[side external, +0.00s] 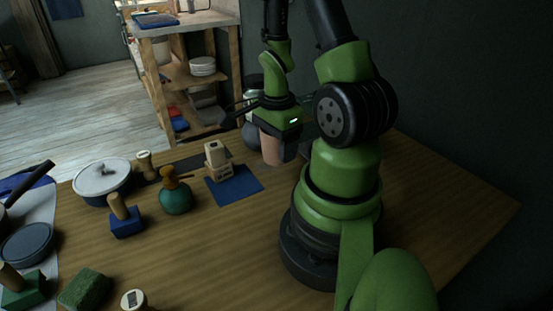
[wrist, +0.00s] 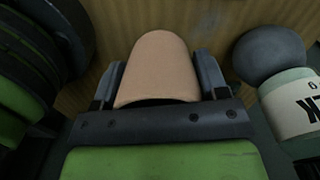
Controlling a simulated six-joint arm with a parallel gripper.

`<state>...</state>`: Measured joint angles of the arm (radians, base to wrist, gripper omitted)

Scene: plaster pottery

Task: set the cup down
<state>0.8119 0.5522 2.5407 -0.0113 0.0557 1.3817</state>
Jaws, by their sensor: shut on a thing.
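The cup (side external: 270,148) is a plain pinkish-tan, roughly cylindrical piece. In the side view it shows below my gripper (side external: 284,140), near the back of the wooden table, partly hidden by the gripper. In the wrist view the cup (wrist: 158,70) sits between the two dark fingers of my gripper (wrist: 158,85), which are shut on it from both sides. Its lower part in that view is hidden behind the gripper body. I cannot tell whether the cup's base touches the table.
A dark grey round object (wrist: 270,52) and a pale lettered container (wrist: 295,105) stand close beside the gripper. A teal bottle (side external: 175,195) and lidded pot (side external: 102,180) stand farther left. The front-right table is clear.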

